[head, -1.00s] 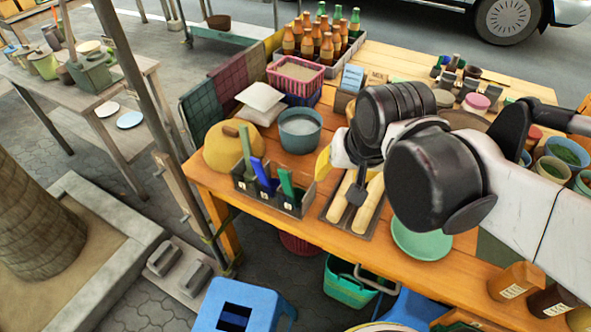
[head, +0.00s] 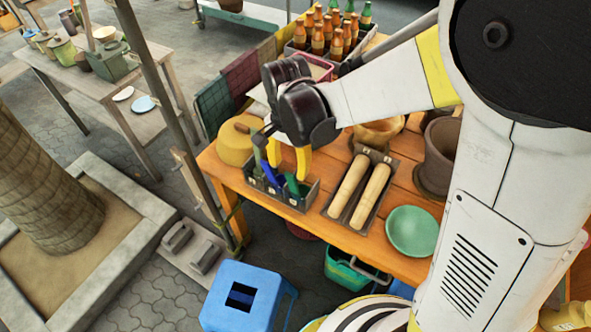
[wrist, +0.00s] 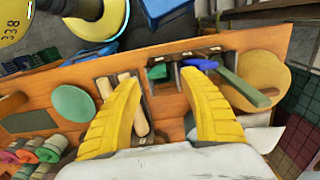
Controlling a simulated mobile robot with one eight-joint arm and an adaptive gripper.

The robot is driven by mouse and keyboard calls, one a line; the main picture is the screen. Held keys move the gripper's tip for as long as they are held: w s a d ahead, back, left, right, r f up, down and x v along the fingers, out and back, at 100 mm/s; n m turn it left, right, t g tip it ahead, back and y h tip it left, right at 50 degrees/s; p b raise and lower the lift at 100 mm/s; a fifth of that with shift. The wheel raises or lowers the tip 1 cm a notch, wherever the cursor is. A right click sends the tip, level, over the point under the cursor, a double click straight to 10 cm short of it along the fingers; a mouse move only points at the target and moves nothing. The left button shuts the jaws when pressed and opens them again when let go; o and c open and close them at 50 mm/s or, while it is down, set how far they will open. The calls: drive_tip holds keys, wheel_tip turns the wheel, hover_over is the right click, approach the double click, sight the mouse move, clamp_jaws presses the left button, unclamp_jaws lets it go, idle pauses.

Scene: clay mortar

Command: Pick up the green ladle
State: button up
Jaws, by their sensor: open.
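A dark divided holder (head: 290,198) stands near the table's front left edge with three upright handles in it. A bright green handle (head: 298,188) is in its right part, a blue handle (head: 271,174) in the middle, and a grey-green handle (head: 259,146) at its left. In the wrist view the bright green handle (wrist: 158,72) lies between the fingertips, the blue one (wrist: 200,64) near the right fingertip, and the grey-green one (wrist: 243,87) outside it. I cannot tell which is the ladle; their lower ends are hidden. My gripper (head: 289,170) is open and empty above the holder.
Two rolling pins (head: 364,190) lie in a dark tray right of the holder. A green plate (head: 411,231) is farther right. A yellow lidded pot (head: 236,144) stands just left. A post (head: 160,90) rises beside the table, and a blue stool (head: 245,295) stands in front.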

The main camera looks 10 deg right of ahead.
sight(291, 185)
drive_tip(key=f, duration=0.2)
drive_tip(key=f+b, duration=0.1)
drive_tip(key=f, duration=0.1)
drive_tip(key=f+b, duration=0.1)
drive_tip(key=f, duration=0.1)
drive_tip(key=shift+d+f, duration=0.25)
drive_tip(key=shift+f, duration=0.05)
drive_tip(key=shift+r, duration=0.1)
clamp_jaws()
